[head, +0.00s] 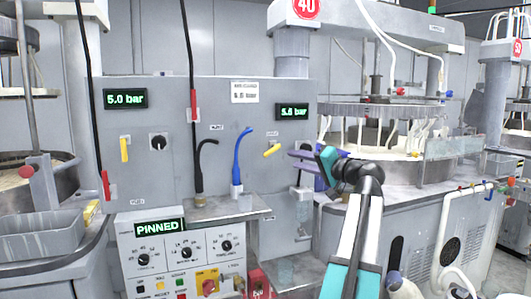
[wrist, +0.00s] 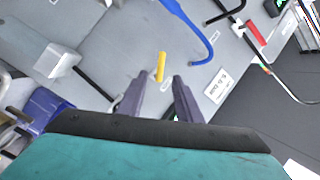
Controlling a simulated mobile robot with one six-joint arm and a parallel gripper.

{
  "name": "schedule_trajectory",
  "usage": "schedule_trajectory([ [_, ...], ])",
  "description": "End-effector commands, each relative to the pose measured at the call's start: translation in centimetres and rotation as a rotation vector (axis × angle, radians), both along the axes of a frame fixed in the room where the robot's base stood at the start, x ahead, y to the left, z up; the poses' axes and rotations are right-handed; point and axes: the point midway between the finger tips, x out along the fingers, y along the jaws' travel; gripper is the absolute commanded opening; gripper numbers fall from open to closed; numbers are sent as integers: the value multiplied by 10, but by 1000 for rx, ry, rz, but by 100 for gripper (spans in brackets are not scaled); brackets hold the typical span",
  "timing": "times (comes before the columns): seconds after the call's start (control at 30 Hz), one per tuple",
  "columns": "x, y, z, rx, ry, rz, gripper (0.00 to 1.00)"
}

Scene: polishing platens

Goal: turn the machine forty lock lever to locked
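A yellow lever (head: 272,149) sticks out at a slant from the right part of the grey panel, under the 5.6 bar display. A second yellow lever (head: 124,149) hangs upright on the panel's left part. The small labels by both are too small to read. My gripper (head: 291,159) is just right of the right-hand lever, its fingers pointing at the panel. In the wrist view, my gripper (wrist: 159,77) is open and empty. The yellow lever (wrist: 161,66) shows just beyond the fingertips, between them in the picture; whether it touches either finger I cannot tell.
The red 40 sign (head: 306,7) is on the machine's top beam. A blue hose (head: 238,160) and a black hose (head: 200,165) rise left of the lever. A PINNED display (head: 160,228) is on the lower control box.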

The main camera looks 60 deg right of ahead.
Motion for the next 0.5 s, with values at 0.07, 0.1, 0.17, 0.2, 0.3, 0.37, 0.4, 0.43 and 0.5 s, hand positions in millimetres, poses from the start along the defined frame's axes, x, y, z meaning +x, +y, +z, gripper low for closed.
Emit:
schedule_trajectory([
  [0.07,-2,0,2,-2,-3,-1,32],
  [0.1,-3,0,3,-3,-3,-2,32],
  [0.17,-4,-1,3,-3,-3,-5,32],
  [0.2,-5,-2,3,-2,-4,-5,32],
  [0.3,-7,-3,3,-2,-3,-10,32],
  [0.37,-9,-4,3,-2,-3,-12,32],
  [0.4,-9,-5,3,-2,-4,-13,32],
  [0.43,-10,-5,3,-2,-4,-14,32],
  [0.5,-10,-6,3,-2,-3,-15,32],
])
